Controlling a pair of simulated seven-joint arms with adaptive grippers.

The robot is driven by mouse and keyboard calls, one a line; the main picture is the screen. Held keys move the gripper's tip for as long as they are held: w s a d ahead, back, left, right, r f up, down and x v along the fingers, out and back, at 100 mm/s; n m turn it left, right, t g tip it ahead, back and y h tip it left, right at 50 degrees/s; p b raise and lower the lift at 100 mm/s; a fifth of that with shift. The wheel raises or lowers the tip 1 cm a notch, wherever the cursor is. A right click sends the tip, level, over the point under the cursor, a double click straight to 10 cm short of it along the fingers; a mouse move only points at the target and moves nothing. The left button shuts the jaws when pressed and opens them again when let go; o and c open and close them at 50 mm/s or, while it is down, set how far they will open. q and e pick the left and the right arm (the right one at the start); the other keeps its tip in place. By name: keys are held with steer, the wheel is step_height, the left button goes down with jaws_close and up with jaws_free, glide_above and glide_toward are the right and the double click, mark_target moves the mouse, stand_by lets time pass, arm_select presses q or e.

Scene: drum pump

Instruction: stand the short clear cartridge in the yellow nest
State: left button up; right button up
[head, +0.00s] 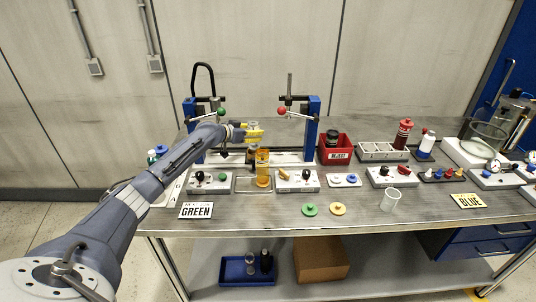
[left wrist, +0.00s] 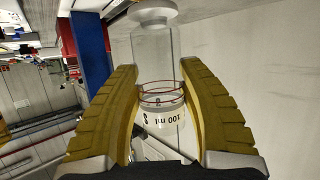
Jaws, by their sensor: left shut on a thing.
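My left gripper (head: 254,132) is above the back of the bench between the two blue posts. In the left wrist view, its yellow fingers (left wrist: 160,115) are shut on a clear cartridge (left wrist: 155,60), one on each side. The cartridge has a wide flange at one end, red rings and a label reading "100 ml" and "S". In the head view the cartridge is too small to make out at the gripper. I cannot make out a yellow nest with certainty. My right gripper is not in view.
An amber cylinder (head: 263,168) stands near the gripper, between grey blocks with knobs. The blue post (head: 312,128) is close on the right. A red bin (head: 335,149), a clear cup (head: 390,200) and a green disc (head: 310,210) are farther off.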

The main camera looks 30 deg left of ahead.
arm_select(q)
steer(key=shift+a+f, duration=0.15)
steer(key=shift+f, duration=2.15)
steer(key=shift+f, duration=0.15)
steer(key=o, duration=1.1)
steer(key=shift+s+r, duration=0.2)
steer(key=shift+s, duration=0.05)
steer(key=v, duration=1.1)
steer(key=shift+s+r, duration=0.2)
steer(key=shift+r, duration=0.1)
